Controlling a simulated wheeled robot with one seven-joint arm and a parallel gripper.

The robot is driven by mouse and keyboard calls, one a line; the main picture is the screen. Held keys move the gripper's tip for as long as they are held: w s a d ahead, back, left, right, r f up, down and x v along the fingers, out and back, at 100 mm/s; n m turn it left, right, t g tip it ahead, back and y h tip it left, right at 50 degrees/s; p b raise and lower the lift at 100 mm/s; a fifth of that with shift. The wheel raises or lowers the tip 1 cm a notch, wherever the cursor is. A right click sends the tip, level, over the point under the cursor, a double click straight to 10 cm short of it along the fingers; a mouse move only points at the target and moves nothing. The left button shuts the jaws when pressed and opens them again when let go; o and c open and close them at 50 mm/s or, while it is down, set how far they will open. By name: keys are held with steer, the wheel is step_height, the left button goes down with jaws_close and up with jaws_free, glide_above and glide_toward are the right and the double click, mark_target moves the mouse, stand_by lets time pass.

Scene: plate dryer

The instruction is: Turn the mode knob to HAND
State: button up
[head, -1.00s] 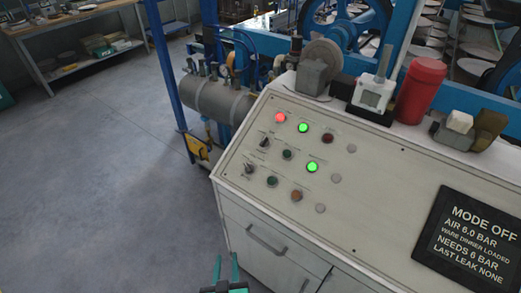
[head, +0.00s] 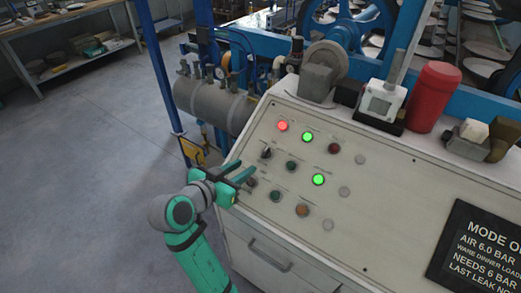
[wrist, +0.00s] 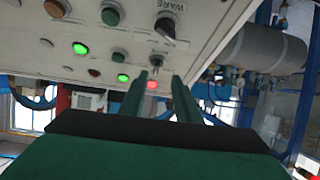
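The sloped panel carries two dark selector knobs at its left. The far knob (head: 266,153) is below the red lamp; in the wrist view it is the smaller knob (wrist: 156,61). The near knob (head: 251,182) is partly behind my fingers in the head view; in the wrist view it is the large one (wrist: 165,28) with "WARE" beside it. The far knob's label is unreadable, so I take it as the mode knob only by elimination. My gripper (head: 246,171) is open and empty over the panel's left edge. Its fingers in the wrist view (wrist: 160,78) hold nothing.
Green, red and amber lamps or buttons (head: 318,179) sit close right of the knobs. The display (head: 480,248) reads "MODE O", cut off by the frame edge, and "AIR 6.0 BAR". A red canister (head: 434,96) stands at the panel's back. A tank (head: 215,104) is behind left.

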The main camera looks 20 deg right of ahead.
mark_target(264, 153)
steer(key=shift+m+h, duration=0.3)
steer(key=x, duration=0.7)
steer(key=r+x, duration=0.1)
steer(key=x, duration=0.3)
steer(key=shift+d, duration=0.3)
steer(key=c, duration=0.7)
